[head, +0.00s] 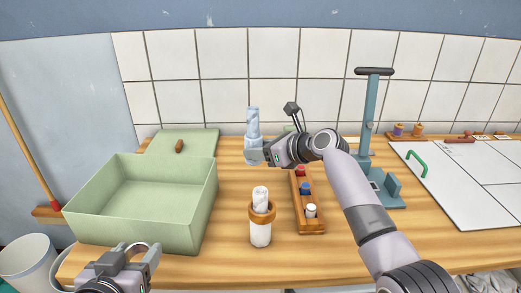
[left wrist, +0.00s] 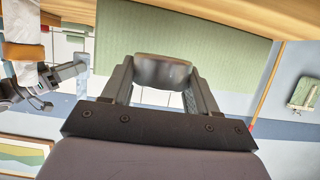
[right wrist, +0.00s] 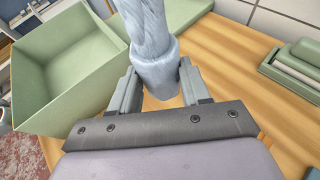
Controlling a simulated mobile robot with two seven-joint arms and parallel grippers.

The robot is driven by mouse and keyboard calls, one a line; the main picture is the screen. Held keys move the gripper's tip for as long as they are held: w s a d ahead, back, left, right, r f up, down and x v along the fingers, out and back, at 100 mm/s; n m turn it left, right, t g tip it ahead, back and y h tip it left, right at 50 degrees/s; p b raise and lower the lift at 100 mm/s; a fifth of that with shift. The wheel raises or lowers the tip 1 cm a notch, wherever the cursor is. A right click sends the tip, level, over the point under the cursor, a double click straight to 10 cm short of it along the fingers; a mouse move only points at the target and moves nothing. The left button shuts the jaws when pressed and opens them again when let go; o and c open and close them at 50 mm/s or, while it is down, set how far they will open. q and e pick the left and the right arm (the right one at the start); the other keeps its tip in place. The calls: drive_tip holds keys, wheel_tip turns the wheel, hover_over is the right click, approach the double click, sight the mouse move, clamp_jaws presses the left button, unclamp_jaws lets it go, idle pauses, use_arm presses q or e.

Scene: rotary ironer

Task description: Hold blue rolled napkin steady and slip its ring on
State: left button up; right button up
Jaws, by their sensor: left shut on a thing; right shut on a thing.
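The blue rolled napkin (head: 253,120) stands upright on the wooden table, pale blue with a thicker lower part. My right gripper (head: 257,156) is shut on that lower part; the napkin (right wrist: 150,35) rises between its fingers in the right wrist view. My left gripper (head: 137,254) is low at the left, in front of the green box and well apart from the napkin. In the left wrist view it is shut on a grey metallic ring (left wrist: 162,72), held between the fingertips. The ring (head: 148,248) is small and partly hidden in the head view.
A white rolled napkin (head: 260,232) in a wooden ring (head: 262,212) stands in front. Beside it is a wooden rack (head: 312,227) with coloured pieces. An open green box (head: 190,222) and its lid (head: 200,146) are left. A blue stand (head: 367,125) and white board (head: 480,190) are right.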

wheel_tip(320, 180, down, 7)
drive_tip(key=shift+r, duration=0.15)
drive_tip(key=shift+f, duration=1.3)
drive_tip(key=shift+f, duration=0.2)
drive_tip(key=o, duration=0.8)
drive_tip(key=shift+r, duration=0.3)
drive_tip(key=c, duration=0.5)
